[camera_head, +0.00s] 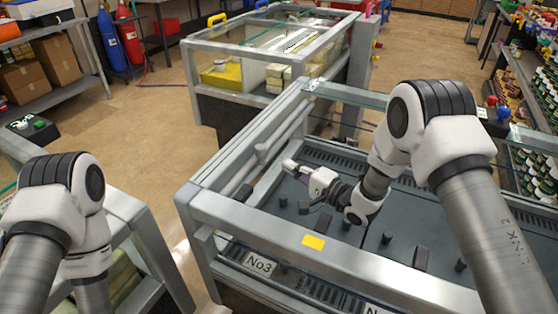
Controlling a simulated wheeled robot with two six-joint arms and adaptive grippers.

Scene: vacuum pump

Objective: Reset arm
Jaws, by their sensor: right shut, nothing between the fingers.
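My right arm reaches in from the right over the vacuum pump machine (408,254), which has a grey metal frame and a dark deck with black knobs. My right gripper (291,165) points left and is shut and empty, near the machine's left rail. My left arm comes in at the lower left and bends downward. Its gripper is out of the picture. A label reading No3 (259,263) and a yellow sticker (313,242) are on the machine's front side.
Another framed machine (216,92) with glass and yellow blocks stands behind. A shelf with cardboard boxes (56,59) and red and blue cylinders (108,40) are at the back left. Shelves with small items (534,90) line the right. The tan floor (150,130) is clear between.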

